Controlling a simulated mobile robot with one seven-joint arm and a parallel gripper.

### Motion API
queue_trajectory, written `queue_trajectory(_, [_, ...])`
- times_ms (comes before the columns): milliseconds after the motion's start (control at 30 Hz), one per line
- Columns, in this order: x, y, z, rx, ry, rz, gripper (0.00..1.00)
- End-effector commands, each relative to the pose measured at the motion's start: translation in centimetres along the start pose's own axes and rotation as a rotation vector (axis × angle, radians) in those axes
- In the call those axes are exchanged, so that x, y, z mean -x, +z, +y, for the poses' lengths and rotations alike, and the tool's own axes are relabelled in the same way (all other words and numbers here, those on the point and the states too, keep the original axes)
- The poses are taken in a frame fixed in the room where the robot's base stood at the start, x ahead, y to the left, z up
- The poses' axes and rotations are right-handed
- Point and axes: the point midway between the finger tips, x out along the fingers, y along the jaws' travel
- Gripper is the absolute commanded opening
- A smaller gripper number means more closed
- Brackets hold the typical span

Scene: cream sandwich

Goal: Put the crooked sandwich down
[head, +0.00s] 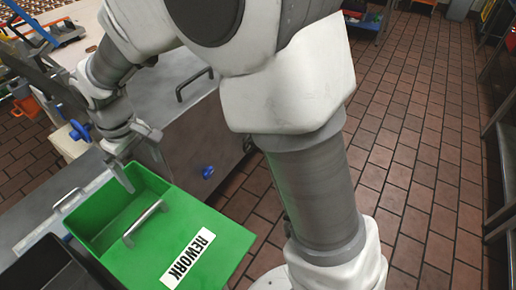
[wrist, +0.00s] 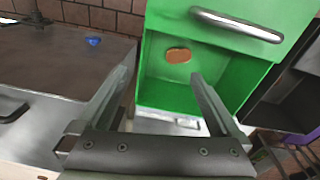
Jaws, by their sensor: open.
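A brown oval sandwich (wrist: 178,55) shows small in the wrist view, inside the open part of the green bin (wrist: 165,97). I cannot tell from its size whether its layers are crooked. The bin also shows in the head view, with a REWORK label on its cover (head: 225,235); the sandwich cannot be made out there. My gripper (head: 140,160) is over the bin's open part, near its far edge. In the wrist view my gripper (wrist: 160,76) has its fingers wide apart, with nothing held between them. The sandwich lies beyond the fingertips, apart from them.
A metal handle (head: 146,222) stands up on the green bin. A black bin (head: 48,268) sits beside it, also in the wrist view (wrist: 285,95). The tiled floor at right is clear.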

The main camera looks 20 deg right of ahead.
Motion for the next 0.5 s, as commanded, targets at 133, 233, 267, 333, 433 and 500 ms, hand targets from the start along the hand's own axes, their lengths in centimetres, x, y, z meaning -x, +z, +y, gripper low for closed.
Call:
queue_trajectory(133, [3.9, 3.4, 3.1, -0.109, 0.041, 0.048, 1.00])
queue_trajectory(233, [6.0, 5.9, 4.6, -0.180, 0.062, 0.077, 1.00])
queue_trajectory(267, [6.6, 6.6, 5.0, -0.201, 0.069, 0.087, 1.00])
queue_trajectory(333, [7.9, 8.4, 5.9, -0.250, 0.083, 0.108, 1.00])
queue_trajectory(433, [9.6, 11.1, 6.9, -0.323, 0.101, 0.139, 1.00])
queue_trajectory(500, [10.6, 12.9, 7.3, -0.372, 0.113, 0.163, 1.00])
